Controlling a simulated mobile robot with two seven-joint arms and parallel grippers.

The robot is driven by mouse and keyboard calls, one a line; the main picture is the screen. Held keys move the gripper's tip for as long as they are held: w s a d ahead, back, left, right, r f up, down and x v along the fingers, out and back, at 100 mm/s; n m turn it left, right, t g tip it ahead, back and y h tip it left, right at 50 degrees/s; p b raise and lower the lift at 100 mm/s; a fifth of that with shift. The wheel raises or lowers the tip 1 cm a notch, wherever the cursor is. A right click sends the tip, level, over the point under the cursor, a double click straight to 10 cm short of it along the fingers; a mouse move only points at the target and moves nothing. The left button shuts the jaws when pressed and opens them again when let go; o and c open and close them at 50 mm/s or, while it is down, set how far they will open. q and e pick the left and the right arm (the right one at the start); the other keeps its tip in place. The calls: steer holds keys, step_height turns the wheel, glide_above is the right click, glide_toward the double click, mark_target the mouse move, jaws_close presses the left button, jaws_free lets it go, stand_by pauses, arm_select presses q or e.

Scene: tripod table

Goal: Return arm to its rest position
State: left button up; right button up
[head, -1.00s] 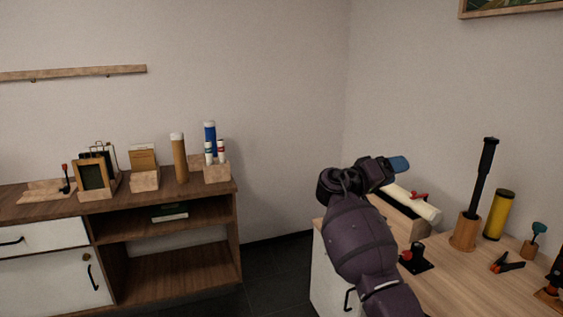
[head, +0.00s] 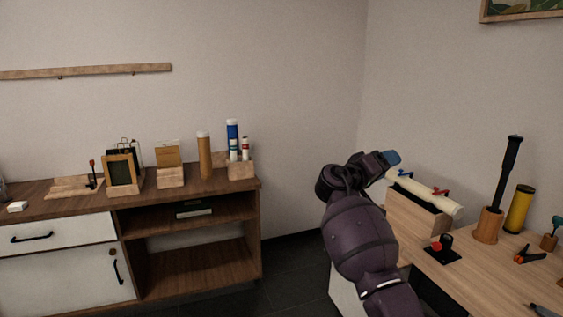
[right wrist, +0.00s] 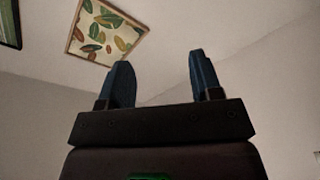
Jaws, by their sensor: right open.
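My right arm rises from the bottom of the head view, at the left edge of the light wooden table (head: 480,275). My right gripper (head: 391,158) is at its upper end, with a blue fingertip showing beside the wall. In the right wrist view, the right gripper (right wrist: 160,82) has its two blue fingers apart, with nothing between them. My left gripper is not in view.
On the table are a wooden box with a white roll (head: 430,194), a black tool in a wooden holder (head: 488,225), a yellow cylinder (head: 519,208) and a clamp (head: 528,254). A brown cabinet (head: 190,257) with tubes and frames stands left. Dark floor lies between.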

steer(key=w+a+r+n+t+y, duration=0.2)
steer(key=a+n+t+y, duration=0.1)
steer(key=t+y, duration=0.15)
steer(key=s+a+f+n+t+y, duration=0.1)
steer(key=s+f+n+t+y, duration=0.1)
steer(key=s+f+y, duration=0.55)
steer(key=s+a+f+n+t+y, duration=0.1)
steer(key=s+f+t+y, duration=0.2)
steer(key=f, duration=0.7)
steer(key=s+d+f+m+g, duration=0.1)
steer(key=s+d+f+g, duration=0.1)
steer(key=s+f, duration=0.6)
steer(key=s+d+f+m+g+p, duration=0.1)
steer(key=s+d+f+g, duration=0.2)
steer(key=s+f, duration=0.6)
steer(key=s+d+f+m+g+y, duration=0.1)
steer(key=s+f, duration=0.8)
steer(key=s, duration=1.4)
steer(key=shift+d+g, duration=0.7)
steer(key=shift+g, duration=0.25)
